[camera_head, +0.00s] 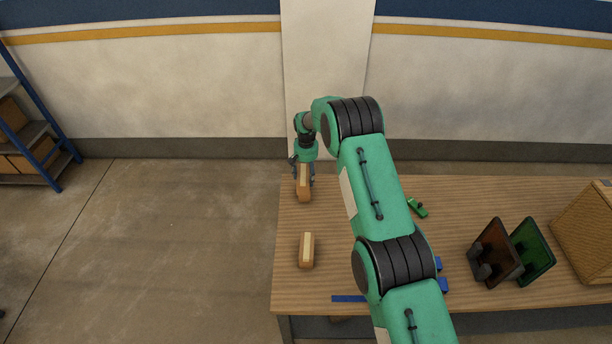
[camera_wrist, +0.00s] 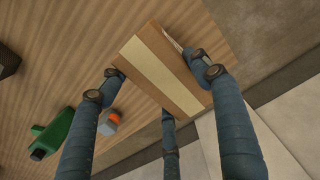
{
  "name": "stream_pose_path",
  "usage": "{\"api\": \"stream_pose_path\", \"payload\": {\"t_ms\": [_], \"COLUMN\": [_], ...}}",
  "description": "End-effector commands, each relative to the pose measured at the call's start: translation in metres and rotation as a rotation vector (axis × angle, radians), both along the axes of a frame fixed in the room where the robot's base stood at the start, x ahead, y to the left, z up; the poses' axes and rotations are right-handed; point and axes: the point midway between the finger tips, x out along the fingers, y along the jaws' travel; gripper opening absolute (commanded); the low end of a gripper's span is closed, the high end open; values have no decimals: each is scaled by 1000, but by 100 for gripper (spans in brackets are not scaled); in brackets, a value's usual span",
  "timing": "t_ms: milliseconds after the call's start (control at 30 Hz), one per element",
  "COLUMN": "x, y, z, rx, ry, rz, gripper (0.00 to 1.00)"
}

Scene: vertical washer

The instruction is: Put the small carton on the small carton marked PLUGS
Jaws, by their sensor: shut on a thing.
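My gripper (camera_head: 303,168) is at the far left part of the table, with its fingers around a small brown carton (camera_head: 304,186) that has a pale stripe. In the wrist view the fingers (camera_wrist: 165,90) close around this carton (camera_wrist: 160,72), with the pale stripe facing the camera. I cannot tell how far it is above the table. A second small brown carton (camera_head: 307,250) with a pale stripe stands on the table nearer the front, apart from the held one. No lettering can be read on either carton, so I cannot tell which is marked PLUGS.
The wooden table (camera_head: 330,270) is bare around the second carton. A blue strip (camera_head: 348,298) lies near its front edge. A green item (camera_head: 417,208), a brown panel (camera_head: 497,250), a green panel (camera_head: 533,250) and a large box (camera_head: 588,232) are to the right. My arm hides part of the middle.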

Motion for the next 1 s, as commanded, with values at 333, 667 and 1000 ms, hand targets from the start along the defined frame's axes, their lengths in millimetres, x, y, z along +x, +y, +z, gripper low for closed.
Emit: {"api": "stream_pose_path", "payload": {"t_ms": [333,667,1000], "x": [0,0,0], "y": [0,0,0], "z": [-2,1,29], "rx": [0,0,0], "ry": [0,0,-2], "rz": [0,0,0], "gripper": [82,82,82]}}
